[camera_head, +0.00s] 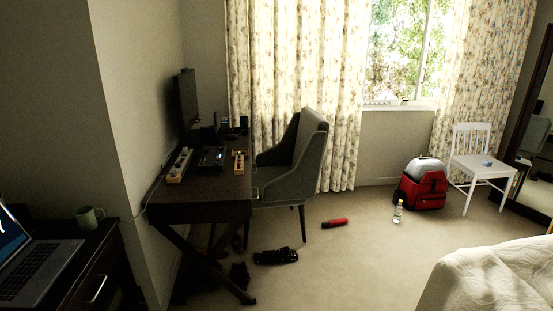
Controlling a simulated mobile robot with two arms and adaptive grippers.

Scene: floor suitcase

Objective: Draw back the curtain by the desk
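The curtain by the desk (293,75) is cream with a leafy print. It hangs behind the desk and grey chair and covers the left part of the window (398,48). A matching curtain (480,80) hangs at the window's right side. The window glass between them is uncovered and shows green foliage. The desk (205,190) is dark wood with crossed legs and stands against the left wall. Neither of my grippers is in view.
A grey chair (308,150) stands at the desk, in front of the curtain. A red backpack (424,190), a bottle (397,212), a red cylinder (335,223) and a dark object (276,257) lie or stand on the carpet. A bed (500,275) fills the lower right.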

